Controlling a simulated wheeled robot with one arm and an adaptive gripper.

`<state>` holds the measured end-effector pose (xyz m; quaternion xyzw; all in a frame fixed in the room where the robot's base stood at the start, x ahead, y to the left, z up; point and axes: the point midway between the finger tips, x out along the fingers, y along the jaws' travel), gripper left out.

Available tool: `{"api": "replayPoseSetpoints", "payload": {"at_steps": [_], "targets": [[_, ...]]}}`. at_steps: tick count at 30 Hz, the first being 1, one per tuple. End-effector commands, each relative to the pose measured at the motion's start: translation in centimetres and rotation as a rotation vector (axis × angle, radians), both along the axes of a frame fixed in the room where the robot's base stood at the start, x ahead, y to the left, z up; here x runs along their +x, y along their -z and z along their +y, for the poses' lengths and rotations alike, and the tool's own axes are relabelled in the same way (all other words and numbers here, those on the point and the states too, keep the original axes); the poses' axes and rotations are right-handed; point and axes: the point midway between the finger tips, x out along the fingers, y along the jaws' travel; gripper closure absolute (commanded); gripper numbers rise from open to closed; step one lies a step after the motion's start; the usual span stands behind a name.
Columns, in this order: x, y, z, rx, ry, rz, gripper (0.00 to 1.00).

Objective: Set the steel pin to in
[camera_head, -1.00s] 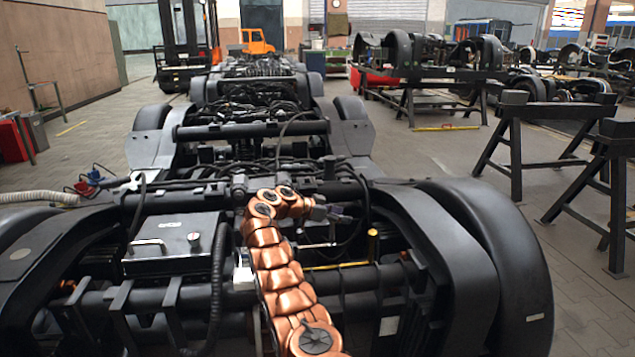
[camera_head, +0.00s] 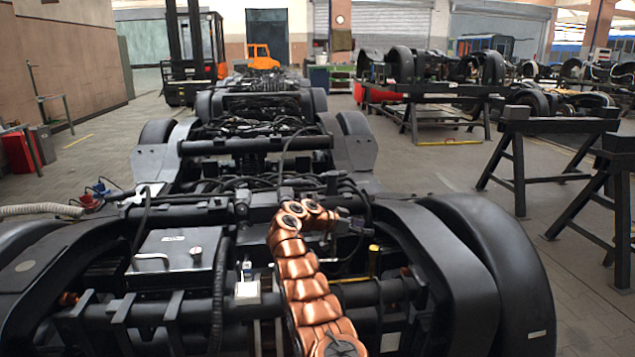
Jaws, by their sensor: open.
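My gripper (camera_head: 352,224) is small and dark at the end of my copper-coloured arm, over the middle of the near bogie (camera_head: 430,245). It is open, with nothing visible between its fingers. I cannot clearly pick out the steel pin. A short silver knob (camera_head: 196,254) stands on a grey metal box (camera_head: 172,247) with a loop handle, left of my arm. My arm hides part of the frame's middle.
A pale block (camera_head: 247,291) sits just left of my arm. Hoses and crossbars crowd the bogie. Black trestles (camera_head: 518,160) stand on the right, with clear floor (camera_head: 445,170) between them and the bogie. An orange forklift (camera_head: 190,65) stands at the back left.

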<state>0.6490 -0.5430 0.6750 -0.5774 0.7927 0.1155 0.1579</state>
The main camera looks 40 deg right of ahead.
Motion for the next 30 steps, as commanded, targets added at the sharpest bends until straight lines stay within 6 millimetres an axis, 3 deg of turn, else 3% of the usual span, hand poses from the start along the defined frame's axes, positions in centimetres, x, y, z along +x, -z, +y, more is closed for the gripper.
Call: {"api": "replayPoseSetpoints", "payload": {"at_steps": [16, 30], "targets": [[2.2, -2.7, 6.5, -0.001, -0.006, -0.002, 0.42], [3.0, -7.3, 8.7, 0.084, -0.105, 0.115, 0.42]]}}
